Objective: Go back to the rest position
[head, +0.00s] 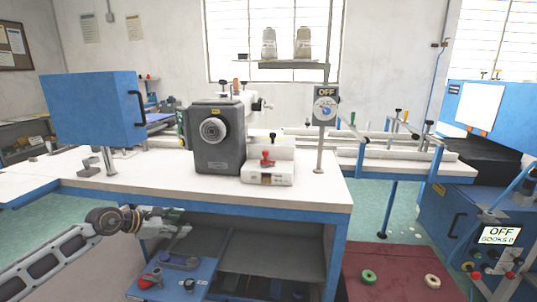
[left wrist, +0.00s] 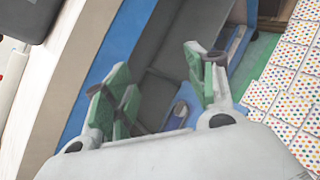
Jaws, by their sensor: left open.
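My left gripper (head: 178,222) is in front of the blue front edge of the white work table (head: 300,193), low on the left side. It is open and empty. My right gripper is not in view. The grey sewing machine (head: 218,140) stands on the table, well above and behind my left gripper.
A blue shelf (head: 205,272) with a tape roll and small tools lies just below my left gripper. A blue box (head: 92,108) stands at the table's left. A dark red surface (head: 385,285) with two rings is at lower right. A control panel reads OFF (head: 499,233).

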